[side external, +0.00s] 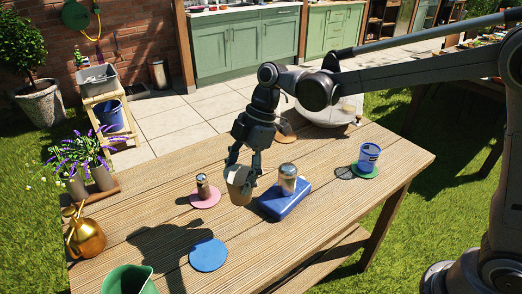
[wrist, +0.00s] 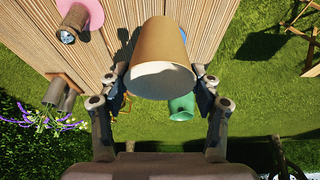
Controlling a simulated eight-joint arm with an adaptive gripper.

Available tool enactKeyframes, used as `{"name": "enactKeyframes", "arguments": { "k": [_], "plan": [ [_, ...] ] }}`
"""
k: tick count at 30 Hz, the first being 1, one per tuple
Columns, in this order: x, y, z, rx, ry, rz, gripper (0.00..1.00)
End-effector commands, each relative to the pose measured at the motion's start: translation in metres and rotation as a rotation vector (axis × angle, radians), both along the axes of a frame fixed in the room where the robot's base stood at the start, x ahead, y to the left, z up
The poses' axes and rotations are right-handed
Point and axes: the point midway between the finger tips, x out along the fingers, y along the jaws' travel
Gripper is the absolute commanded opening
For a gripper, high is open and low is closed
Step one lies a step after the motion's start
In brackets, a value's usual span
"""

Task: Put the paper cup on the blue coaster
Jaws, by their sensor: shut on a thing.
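The paper cup (side external: 240,193) is brown and hangs between the fingers of my gripper (side external: 243,174), which is shut on it above the middle of the table. In the wrist view, the cup (wrist: 160,45) sits between the two fingers (wrist: 161,76), its pale round end facing the camera. The blue coaster (side external: 208,255) lies flat and bare on the table, nearer the camera and to the left of the cup. In the wrist view only a sliver of blue (wrist: 183,34) shows beside the cup; the cup hides the rest.
A dark can stands on a pink coaster (side external: 207,201). A jar (side external: 288,174) stands on a blue block (side external: 272,207) right of the cup. A blue cup (side external: 368,156) stands on a green coaster (side external: 359,173). A green container (side external: 128,281) and a brass watering can (side external: 86,238) are at left.

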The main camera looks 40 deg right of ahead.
Motion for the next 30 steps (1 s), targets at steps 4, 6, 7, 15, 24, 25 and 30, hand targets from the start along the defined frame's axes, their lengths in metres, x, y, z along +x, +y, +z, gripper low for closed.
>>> {"name": "enactKeyframes", "arguments": {
  "k": [4, 6, 7, 15, 24, 25, 30],
  "plan": [
    [-0.007, 0.006, -0.006, 0.001, 0.0, 0.011, 0.52],
    [-0.008, 0.017, -0.012, 0.001, 0.0, 0.013, 0.52],
    [-0.009, 0.023, -0.016, 0.001, 0.0, 0.013, 0.52],
    [-0.014, 0.077, -0.048, 0.002, 0.0, 0.013, 0.52],
    [-0.017, 0.112, -0.07, 0.001, 0.0, 0.008, 0.52],
    [-0.017, 0.113, -0.071, 0.001, 0.0, 0.008, 0.52],
    [-0.017, 0.114, -0.088, 0.001, 0.0, 0.007, 0.52]
  ]
}}
